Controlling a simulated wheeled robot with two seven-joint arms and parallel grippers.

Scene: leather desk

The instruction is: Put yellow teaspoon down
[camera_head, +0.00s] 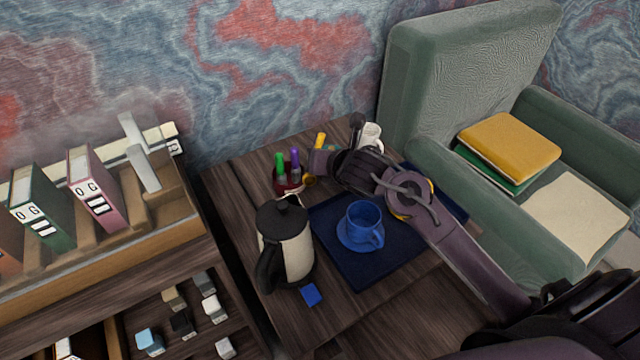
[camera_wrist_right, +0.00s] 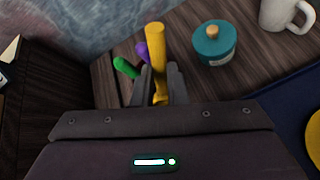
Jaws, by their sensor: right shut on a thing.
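My right gripper (camera_head: 318,163) reaches in from the right and is shut on the yellow teaspoon (camera_head: 320,140), over the back left of the wooden table. In the right wrist view the yellow teaspoon (camera_wrist_right: 157,50) stands out between the two fingertips (camera_wrist_right: 160,85). In the head view one end points up and a yellow part shows below the gripper, beside the dark red holder (camera_head: 287,188). I cannot tell whether the spoon touches the holder or table. My left gripper is not in view.
Green (camera_head: 280,162) and purple (camera_head: 294,160) markers stand near the gripper. A teal jar (camera_wrist_right: 215,47) and white mug (camera_wrist_right: 287,14) are close by. A blue cup (camera_head: 362,222) sits on a dark blue mat (camera_head: 352,272). A kettle (camera_head: 297,250) stands at the front left.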

